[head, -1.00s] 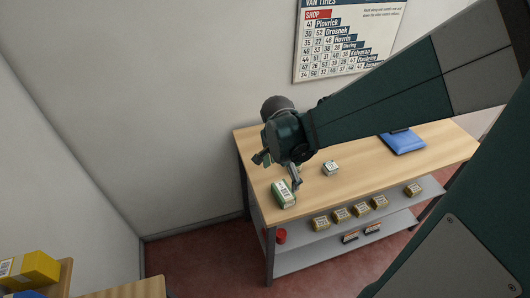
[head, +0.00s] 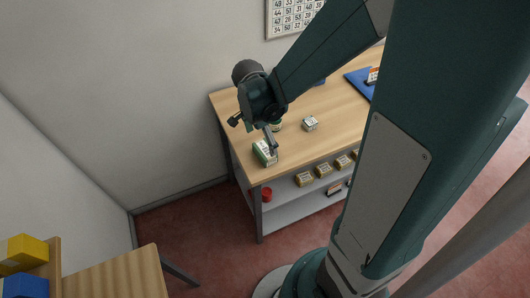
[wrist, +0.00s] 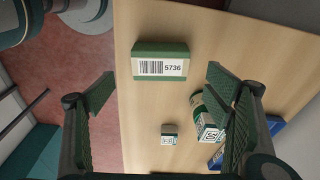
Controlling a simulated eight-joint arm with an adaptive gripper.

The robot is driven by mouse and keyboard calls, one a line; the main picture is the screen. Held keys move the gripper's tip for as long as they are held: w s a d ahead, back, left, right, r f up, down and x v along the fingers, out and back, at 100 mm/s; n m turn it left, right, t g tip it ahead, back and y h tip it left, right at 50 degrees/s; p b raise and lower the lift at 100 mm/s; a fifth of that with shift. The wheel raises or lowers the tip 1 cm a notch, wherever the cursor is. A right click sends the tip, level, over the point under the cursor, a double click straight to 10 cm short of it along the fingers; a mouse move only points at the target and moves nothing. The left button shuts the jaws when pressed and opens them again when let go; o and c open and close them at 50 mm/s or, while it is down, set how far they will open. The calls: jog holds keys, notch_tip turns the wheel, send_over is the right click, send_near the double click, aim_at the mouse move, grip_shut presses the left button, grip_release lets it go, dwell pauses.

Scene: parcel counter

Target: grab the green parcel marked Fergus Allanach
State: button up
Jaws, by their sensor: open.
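A green parcel (head: 265,153) with a white label lies near the front left corner of the wooden counter (head: 331,134). In the wrist view the parcel (wrist: 159,63) shows a barcode and the number 5736; no name is readable. My gripper (head: 261,132) hangs over the counter, just above and beside the parcel. In the wrist view its fingers (wrist: 161,84) are spread wide, with nothing between them. The parcel lies beyond the fingertips, roughly centred between them. The head view does not clearly show the gap between fingers and parcel.
A small pale box (head: 310,123) stands right of the parcel. A green rounded item (wrist: 207,115) with a label lies near the right finger. A blue mat (head: 357,82) lies farther right. Several boxes (head: 305,180) and a red can (head: 266,195) are on the shelf below.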

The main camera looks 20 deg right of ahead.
aim_at(265, 149)
jog(key=shift+d+f, duration=0.15)
jog(key=shift+f, duration=0.85)
jog(key=shift+f, duration=0.1)
jog(key=shift+d+f+b, duration=0.15)
jog(key=shift+f, duration=1.1)
jog(key=shift+d+f+b, duration=0.1)
jog(key=shift+f+b, duration=0.05)
jog(key=shift+f, duration=1.05)
jog(key=c, duration=1.1)
jog(key=shift+o, duration=0.2)
jog(key=shift+r, duration=0.2)
jog(key=shift+r+p, duration=0.5)
jog(key=shift+r, duration=4.3)
